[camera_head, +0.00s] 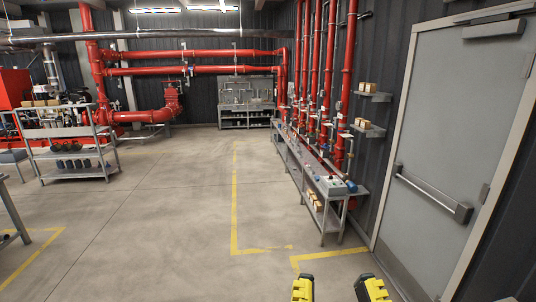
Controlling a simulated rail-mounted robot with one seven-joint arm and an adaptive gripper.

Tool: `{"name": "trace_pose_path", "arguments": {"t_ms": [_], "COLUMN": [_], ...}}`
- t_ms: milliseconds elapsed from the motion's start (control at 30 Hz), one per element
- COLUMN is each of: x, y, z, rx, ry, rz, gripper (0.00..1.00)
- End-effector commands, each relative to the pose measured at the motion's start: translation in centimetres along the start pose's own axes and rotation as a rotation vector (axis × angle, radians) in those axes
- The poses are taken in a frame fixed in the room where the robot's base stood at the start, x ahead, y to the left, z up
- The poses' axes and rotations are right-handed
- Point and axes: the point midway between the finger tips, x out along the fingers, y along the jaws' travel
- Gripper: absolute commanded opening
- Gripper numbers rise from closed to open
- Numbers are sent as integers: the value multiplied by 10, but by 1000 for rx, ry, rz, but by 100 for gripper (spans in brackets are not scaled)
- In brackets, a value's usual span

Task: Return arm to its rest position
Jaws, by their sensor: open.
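My gripper (337,289) shows at the bottom edge, right of the middle. Its two yellow and black fingers stand well apart, with bare floor between them. It is open and holds nothing. The rest of my arm is out of view below the frame. No object touches the fingers.
A grey door (447,150) with a push bar stands at the right. A long grey bench (325,210) with small parts runs along the right wall under red pipes (313,70). A shelf cart (66,132) stands at the left. The middle floor (150,220) is clear.

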Motion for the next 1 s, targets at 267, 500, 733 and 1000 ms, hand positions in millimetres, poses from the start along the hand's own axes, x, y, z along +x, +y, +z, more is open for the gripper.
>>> {"name": "trace_pose_path", "arguments": {"t_ms": [267,500,733,1000], "x": [29,29,29,29], "y": [0,0,0,0], "z": [-75,-74,-74,-74], "rx": [6,6,6,6], "ry": [-3,-3,-3,-3], "rz": [0,0,0,0], "gripper": [46,46,46,46]}}
